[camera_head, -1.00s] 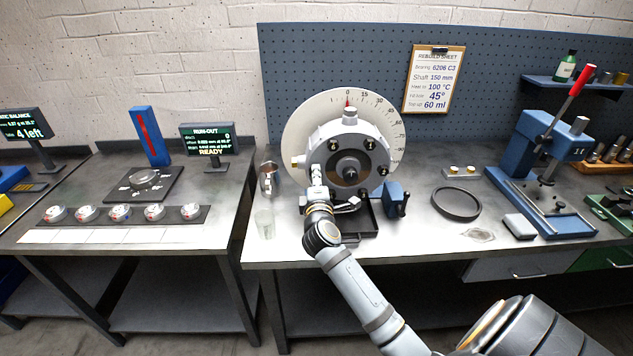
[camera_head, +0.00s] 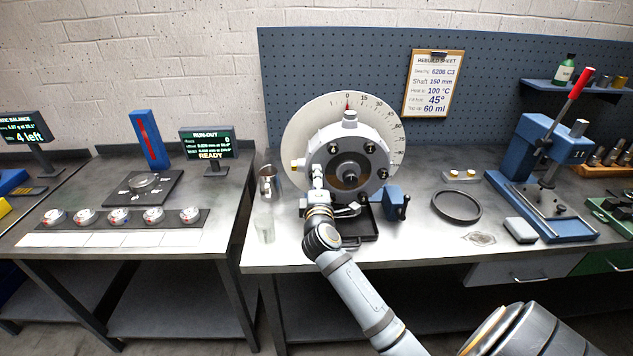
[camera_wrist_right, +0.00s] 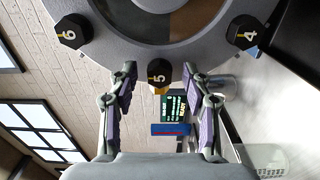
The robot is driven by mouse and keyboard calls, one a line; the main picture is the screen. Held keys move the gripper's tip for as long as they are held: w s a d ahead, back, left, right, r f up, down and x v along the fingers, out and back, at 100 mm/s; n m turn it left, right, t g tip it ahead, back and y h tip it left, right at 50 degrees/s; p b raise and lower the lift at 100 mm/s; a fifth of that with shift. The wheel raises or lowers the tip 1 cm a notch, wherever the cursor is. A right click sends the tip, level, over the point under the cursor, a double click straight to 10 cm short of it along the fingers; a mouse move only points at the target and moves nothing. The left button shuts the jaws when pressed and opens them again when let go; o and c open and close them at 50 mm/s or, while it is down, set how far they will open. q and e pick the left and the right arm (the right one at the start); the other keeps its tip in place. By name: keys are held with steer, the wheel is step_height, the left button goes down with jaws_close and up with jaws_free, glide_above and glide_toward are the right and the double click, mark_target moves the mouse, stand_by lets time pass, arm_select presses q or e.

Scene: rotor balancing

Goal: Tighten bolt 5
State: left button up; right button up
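Bolt 5 (camera_wrist_right: 157,73) is a black hex head marked with a yellow 5 on the grey rotor housing (camera_wrist_right: 200,60). In the right wrist view it sits between the fingers of my right gripper (camera_wrist_right: 158,85), which is open with a gap on each side of the bolt. Bolt 6 (camera_wrist_right: 72,31) and bolt 4 (camera_wrist_right: 244,33) flank it. In the head view the housing (camera_head: 350,137) stands before a white angle dial (camera_head: 300,125), and my right gripper (camera_head: 317,180) is at its lower left, covering bolt 5. My left gripper does not show.
A blue block with a handle (camera_head: 393,203) stands right of the housing. A metal jug (camera_head: 267,180) and a glass beaker (camera_head: 264,224) stand close on the left.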

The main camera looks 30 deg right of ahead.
steer(key=v, duration=0.7)
steer(key=shift+s, duration=0.2)
steer(key=shift+a, duration=0.1)
